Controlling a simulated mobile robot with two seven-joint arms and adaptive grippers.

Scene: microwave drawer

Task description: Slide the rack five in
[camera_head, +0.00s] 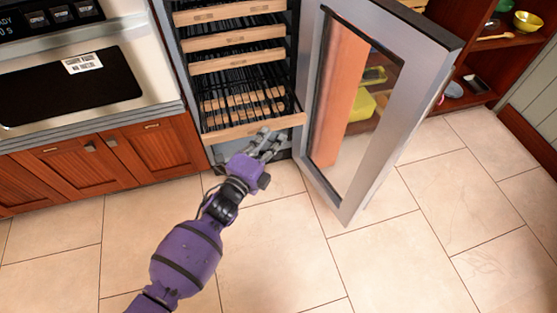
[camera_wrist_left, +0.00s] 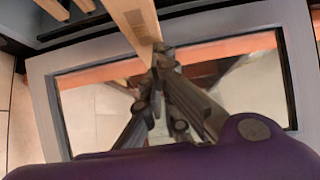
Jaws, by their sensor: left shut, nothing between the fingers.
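A wine cooler stands open with several wire racks that have pale wooden fronts. The lowest wooden front I can make out (camera_head: 240,131) belongs to a rack that sticks out further than the ones above; it is likely rack five. My left gripper (camera_head: 268,137) is at the right part of this front, with its fingers closed and empty. In the left wrist view the shut fingertips (camera_wrist_left: 160,55) are at the end of a wooden front (camera_wrist_left: 134,16), touching or very close; I cannot tell which. My right gripper is in neither view.
The cooler's glass door (camera_head: 385,120) is swung open just right of the racks and my gripper. Wooden cabinets (camera_head: 100,160) and an oven (camera_head: 70,80) are at the left. Shelves with bowls (camera_head: 527,21) are at the far right. The tiled floor in front is clear.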

